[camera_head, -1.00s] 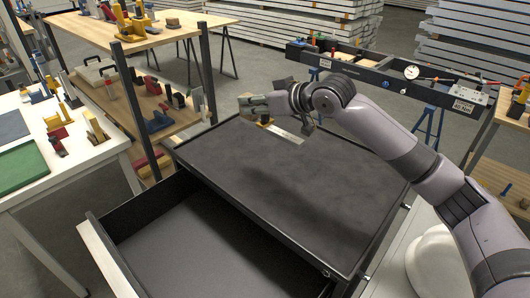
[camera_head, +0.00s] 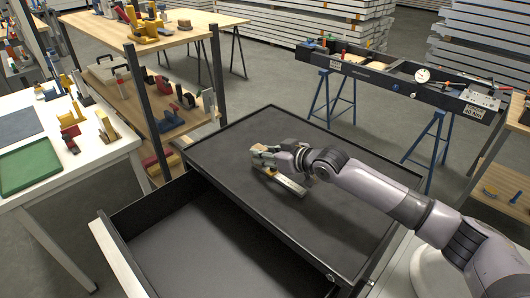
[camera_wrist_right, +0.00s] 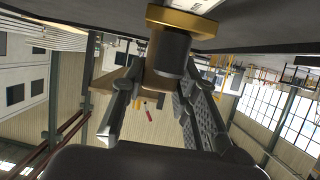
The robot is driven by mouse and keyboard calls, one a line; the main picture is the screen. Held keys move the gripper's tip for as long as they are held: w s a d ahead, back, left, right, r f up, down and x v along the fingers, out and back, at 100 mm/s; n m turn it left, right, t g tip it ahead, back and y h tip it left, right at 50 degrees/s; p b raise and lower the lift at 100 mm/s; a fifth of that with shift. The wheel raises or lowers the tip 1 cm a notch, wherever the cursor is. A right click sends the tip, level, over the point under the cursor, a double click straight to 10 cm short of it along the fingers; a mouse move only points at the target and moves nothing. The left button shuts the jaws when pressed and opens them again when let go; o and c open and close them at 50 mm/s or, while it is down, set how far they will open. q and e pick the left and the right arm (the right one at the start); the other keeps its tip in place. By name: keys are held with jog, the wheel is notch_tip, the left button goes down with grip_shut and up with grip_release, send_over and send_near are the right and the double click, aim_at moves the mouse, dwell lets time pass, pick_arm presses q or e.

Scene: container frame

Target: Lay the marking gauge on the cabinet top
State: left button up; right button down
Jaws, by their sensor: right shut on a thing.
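The marking gauge (camera_head: 291,187) shows in the head view as a pale metal beam under my right gripper (camera_head: 266,158). In the right wrist view the gauge (camera_wrist_right: 172,52) is a dark round part with a brass ring, between the two fingers of my right gripper (camera_wrist_right: 168,85). The gripper is shut on it. The gauge is low over the middle of the black cabinet top (camera_head: 230,150); I cannot tell whether it touches. The hand and fingers hide part of the gauge. My left gripper is not in view.
The cabinet top is otherwise bare, with a raised rim. An open, empty drawer (camera_head: 195,250) juts out at the lower left. A white table (camera_head: 105,150) with a green tray stands left, and a wooden shelf rack (camera_head: 160,115) with tools stands behind.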

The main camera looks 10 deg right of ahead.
jog(key=shift+r, duration=0.1)
jog(key=c, duration=1.2)
grip_release()
jog(key=shift+c, duration=0.2)
jog(key=b+v, duration=0.1)
jog(key=v, duration=0.9)
jog(key=shift+s+d, duration=0.25)
jog(key=shift+s, duration=0.05)
jog(key=shift+s+d+r+b, duration=0.25)
jog(key=shift+s+r+b, duration=0.1)
jog(key=shift+s, duration=0.2)
